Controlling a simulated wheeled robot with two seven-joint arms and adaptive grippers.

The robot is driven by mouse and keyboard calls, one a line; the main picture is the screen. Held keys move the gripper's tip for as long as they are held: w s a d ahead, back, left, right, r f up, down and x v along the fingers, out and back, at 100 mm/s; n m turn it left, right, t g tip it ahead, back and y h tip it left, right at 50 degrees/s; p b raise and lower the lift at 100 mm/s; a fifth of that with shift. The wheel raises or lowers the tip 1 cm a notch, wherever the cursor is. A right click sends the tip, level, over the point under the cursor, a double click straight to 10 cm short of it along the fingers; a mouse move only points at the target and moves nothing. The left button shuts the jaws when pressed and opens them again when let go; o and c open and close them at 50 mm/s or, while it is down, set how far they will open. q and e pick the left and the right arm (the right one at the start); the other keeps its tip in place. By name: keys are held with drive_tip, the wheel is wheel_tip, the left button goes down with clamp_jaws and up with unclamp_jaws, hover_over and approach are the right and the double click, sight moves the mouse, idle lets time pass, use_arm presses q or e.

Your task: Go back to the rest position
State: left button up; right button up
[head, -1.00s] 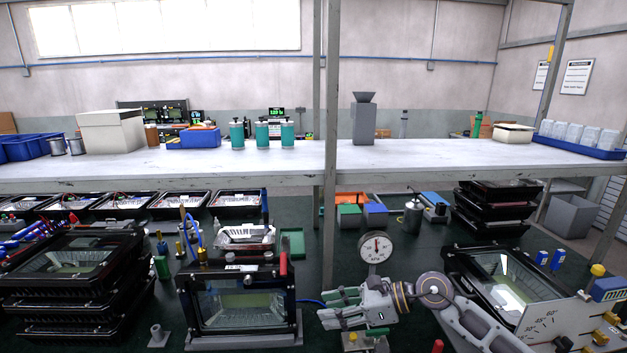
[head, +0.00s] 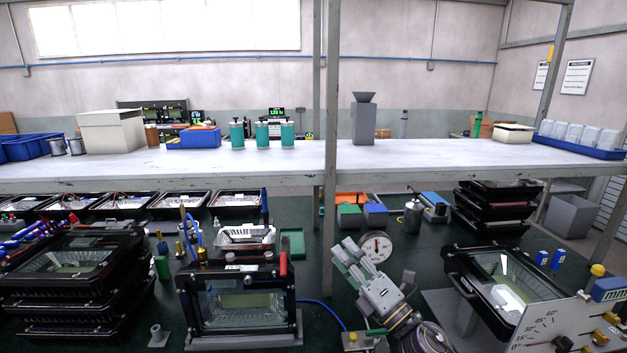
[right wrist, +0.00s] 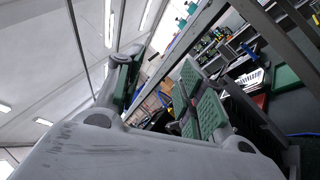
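My right gripper (head: 347,257) is in the lower middle of the head view, in front of the shelf post, its fingers pointing up and to the left. In the right wrist view its two fingers (right wrist: 160,82) stand apart with green pads and nothing between them. It holds nothing. Its fingers are just left of the round dial gauge (head: 376,247) and partly overlap it in the picture; I cannot tell the gap in depth. My left gripper is not in view.
A floodlight housing (head: 238,305) stands upright on a fixture left of the gripper. Another housing (head: 500,283) sits tilted at right behind an angle plate (head: 543,328). Stacked housings (head: 75,270) are at left. The shelf (head: 300,178) and its post (head: 328,215) are close.

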drive_tip(key=s+d+f+m+g+h, duration=0.2)
drive_tip(key=d+f+m+h, duration=0.5)
drive_tip(key=f+m, duration=0.3)
drive_tip(key=s+d+f+m+g+h, duration=0.1)
drive_tip(key=s+d+f+m+h, duration=0.1)
drive_tip(key=d+f+m+h, duration=0.75)
drive_tip(key=s+a+f+m+g+y, duration=0.1)
drive_tip(key=s+f+m+g, duration=0.4)
drive_tip(key=s, duration=0.5)
drive_tip(key=s+a+f+m+g+y, duration=0.15)
drive_tip(key=s+f+m+g, duration=0.25)
drive_tip(key=s+f+g, duration=0.5)
drive_tip(key=s+f+t, duration=0.1)
drive_tip(key=s+f, duration=0.1)
drive_tip(key=f, duration=1.3)
drive_tip(key=s+f+t, duration=0.1)
drive_tip(key=s+f, duration=0.1)
drive_tip(key=f, duration=1.4)
drive_tip(key=s+d+f, duration=0.2)
drive_tip(key=s+f, duration=0.8)
drive_tip(key=s, duration=0.1)
drive_tip(key=s+d+f+g, duration=0.1)
drive_tip(key=s+d+f, duration=0.1)
drive_tip(key=s+f, duration=0.8)
drive_tip(key=shift+s+d+f+n+g, duration=0.15)
drive_tip(key=shift+s+d+n+g, duration=0.25)
drive_tip(key=shift+s, duration=0.35)
